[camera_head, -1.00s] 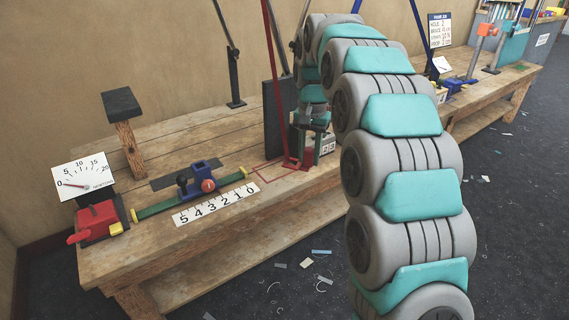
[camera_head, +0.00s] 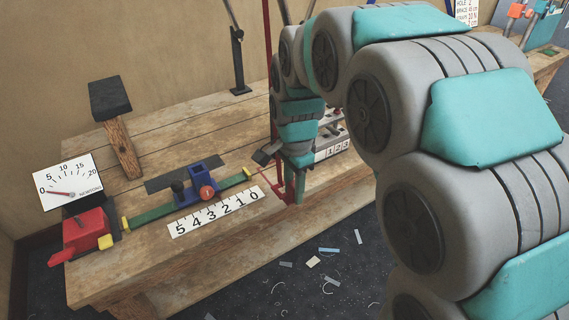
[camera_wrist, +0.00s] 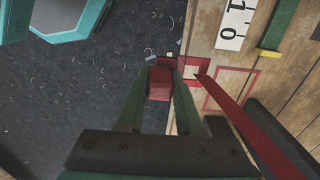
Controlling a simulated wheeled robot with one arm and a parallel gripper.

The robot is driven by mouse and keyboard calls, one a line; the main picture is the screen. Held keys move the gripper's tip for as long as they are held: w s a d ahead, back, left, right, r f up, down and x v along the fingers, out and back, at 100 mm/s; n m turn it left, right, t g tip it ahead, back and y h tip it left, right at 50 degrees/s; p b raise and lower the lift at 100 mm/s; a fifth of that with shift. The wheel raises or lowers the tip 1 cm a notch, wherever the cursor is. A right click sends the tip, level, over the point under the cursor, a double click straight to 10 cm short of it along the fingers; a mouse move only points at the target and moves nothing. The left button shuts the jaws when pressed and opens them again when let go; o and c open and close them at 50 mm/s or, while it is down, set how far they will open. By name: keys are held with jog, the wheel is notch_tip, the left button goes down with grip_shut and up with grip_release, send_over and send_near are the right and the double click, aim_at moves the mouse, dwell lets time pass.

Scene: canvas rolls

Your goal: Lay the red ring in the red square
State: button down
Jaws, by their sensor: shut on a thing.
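My gripper (camera_wrist: 160,88) is shut on a red block (camera_wrist: 160,82) joined to the red ring. The red ring (camera_wrist: 184,61) is a small squarish frame with pale wood showing through it, at the bench's front edge. A long red bar (camera_wrist: 232,112) runs from it toward the lower right. The red square (camera_wrist: 252,88) is a thin outline on the bench, just right of the ring in the wrist view. In the head view my gripper (camera_head: 298,162) and the red piece (camera_head: 290,190) are at the front edge; whether the ring touches the wood I cannot tell.
A number strip (camera_head: 214,212) and a green rail (camera_head: 155,208) with a blue slider (camera_head: 204,175) lie left of the square. A newton dial (camera_head: 68,182) and red box (camera_head: 87,230) stand farther left. A dark plate and grey block flank the square. Scraps litter the floor.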

jog(key=w, duration=0.4)
jog(key=w+a, duration=0.1)
jog(key=w, duration=0.4)
jog(key=w+f+p, duration=0.1)
jog(key=w, duration=0.3)
jog(key=shift+w+a+f, duration=0.1)
jog(key=shift+w+a, duration=0.1)
jog(key=shift+a, duration=0.2)
jog(key=shift+w+f, duration=0.1)
jog(key=shift+w, duration=0.05)
jog(key=shift+f+p, duration=0.3)
jog(key=shift+f, duration=1.35)
jog(key=shift+f, duration=0.1)
jog(key=shift+f, duration=0.15)
jog(key=c, duration=0.6)
grip_release()
